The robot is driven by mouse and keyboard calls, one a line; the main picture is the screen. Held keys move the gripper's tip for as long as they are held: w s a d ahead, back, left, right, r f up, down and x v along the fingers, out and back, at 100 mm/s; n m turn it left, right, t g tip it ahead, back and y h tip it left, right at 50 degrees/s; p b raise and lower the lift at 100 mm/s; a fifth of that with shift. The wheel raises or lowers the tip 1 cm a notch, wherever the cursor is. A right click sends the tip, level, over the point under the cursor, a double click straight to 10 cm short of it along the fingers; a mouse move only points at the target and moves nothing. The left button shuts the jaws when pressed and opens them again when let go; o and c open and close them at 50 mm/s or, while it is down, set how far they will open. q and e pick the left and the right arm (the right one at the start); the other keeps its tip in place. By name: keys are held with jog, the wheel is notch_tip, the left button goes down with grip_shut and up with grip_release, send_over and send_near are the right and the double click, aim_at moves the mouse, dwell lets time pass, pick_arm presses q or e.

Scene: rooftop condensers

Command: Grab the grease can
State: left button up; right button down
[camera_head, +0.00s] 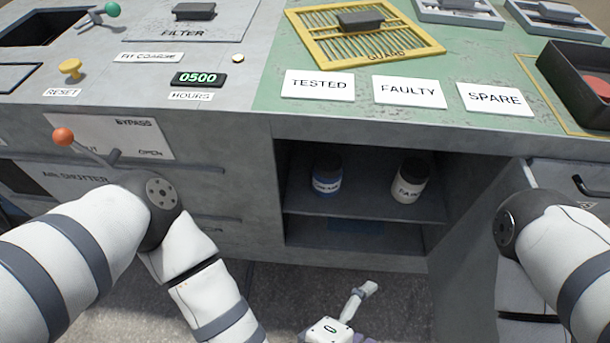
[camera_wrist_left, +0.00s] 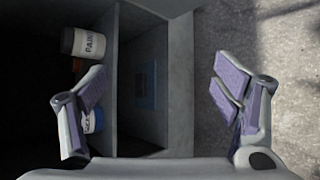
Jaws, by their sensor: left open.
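The grease can (camera_head: 327,180) appears to be the dark-topped can with a blue and white label. It stands upright at the left of the cabinet's upper shelf (camera_head: 350,208); its label is too small to read surely. In the left wrist view the grease can (camera_wrist_left: 92,121) is partly hidden behind a finger. My left gripper (camera_head: 352,312) is low in front of the cabinet, partly cut off by the bottom edge. In its wrist view the gripper (camera_wrist_left: 160,88) is open, with nothing between its purple pads. My right gripper is out of view.
A white paint can (camera_head: 411,183) stands on the same shelf, right of the grease can; it also shows in the left wrist view (camera_wrist_left: 85,43). A blue item (camera_head: 355,226) lies below the shelf. The cabinet's side walls bound the opening. Gravelly floor lies in front.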

pick_arm(q)
jog(key=w+d+f+n+t+y+b, duration=0.15)
jog(key=w+n+t+b, duration=0.3)
jog(key=w+n, duration=0.45)
jog(key=n+t+y+b, duration=0.55)
jog(key=n+y, duration=0.45)
jog(key=n, duration=0.5)
send_near(326, 152)
jog(key=b+x, duration=0.1)
jog(key=x, duration=0.1)
jog(key=b+x, duration=0.1)
jog(key=x, duration=0.1)
jog(key=f+b+x, duration=0.1)
jog(key=x, duration=0.2)
jog(key=shift+w+r, duration=0.1)
jog(key=shift+w, duration=0.25)
jog(key=c, duration=1.6)
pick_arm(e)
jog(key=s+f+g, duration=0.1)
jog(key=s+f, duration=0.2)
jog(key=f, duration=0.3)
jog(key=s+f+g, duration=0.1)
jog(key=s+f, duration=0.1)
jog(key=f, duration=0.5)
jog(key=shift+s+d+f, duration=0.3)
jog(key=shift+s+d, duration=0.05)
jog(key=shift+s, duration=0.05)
